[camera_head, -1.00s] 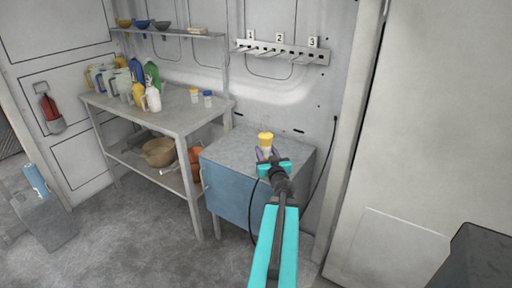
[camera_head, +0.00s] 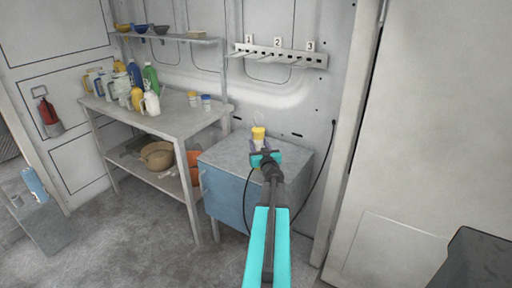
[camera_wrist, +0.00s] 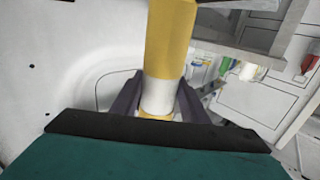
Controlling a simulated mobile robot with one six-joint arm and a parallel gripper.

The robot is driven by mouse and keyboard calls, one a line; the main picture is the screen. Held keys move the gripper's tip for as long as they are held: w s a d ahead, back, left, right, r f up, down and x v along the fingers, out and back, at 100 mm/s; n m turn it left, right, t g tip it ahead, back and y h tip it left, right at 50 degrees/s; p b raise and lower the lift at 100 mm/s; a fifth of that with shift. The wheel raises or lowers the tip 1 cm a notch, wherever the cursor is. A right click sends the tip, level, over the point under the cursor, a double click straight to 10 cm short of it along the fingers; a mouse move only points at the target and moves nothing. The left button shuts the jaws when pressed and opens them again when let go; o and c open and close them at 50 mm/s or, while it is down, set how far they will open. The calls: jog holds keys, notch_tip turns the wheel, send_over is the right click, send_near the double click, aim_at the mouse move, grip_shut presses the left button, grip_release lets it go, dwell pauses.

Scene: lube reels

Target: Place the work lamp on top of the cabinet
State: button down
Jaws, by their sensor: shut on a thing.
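The work lamp (camera_head: 258,133), with a yellow top, a pale lower part and a thin hook loop above it, is upright in my gripper (camera_head: 259,147). In the wrist view the yellow and white lamp (camera_wrist: 169,45) stands between the two dark fingers of my gripper (camera_wrist: 158,98), which are shut on it. In the head view, the lamp appears over the back part of the cabinet's grey top (camera_head: 222,153). The cabinet (camera_head: 225,193) has a blue front. My gripper hides the lamp's lower end, so I cannot tell whether it touches the top.
A workbench (camera_head: 180,122) with several bottles (camera_head: 137,85) stands left of the cabinet. A numbered hook rail (camera_head: 280,55) is on the wall behind. A dark cable (camera_head: 331,150) hangs at the right. The left part of the cabinet top is clear.

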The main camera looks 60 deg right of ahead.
aim_at(257, 140)
jog(key=shift+x, duration=1.8)
jog(key=shift+f, duration=0.1)
jog(key=shift+w+d+f, duration=0.15)
jog(key=shift+f, duration=0.75)
jog(key=shift+w+d+f, duration=0.15)
jog(key=shift+d+f, duration=0.05)
jog(key=shift+f, duration=0.8)
jog(key=c, duration=1)
grip_release()
jog(key=shift+c, duration=0.2)
jog(key=b+v, duration=0.1)
jog(key=v, duration=1.1)
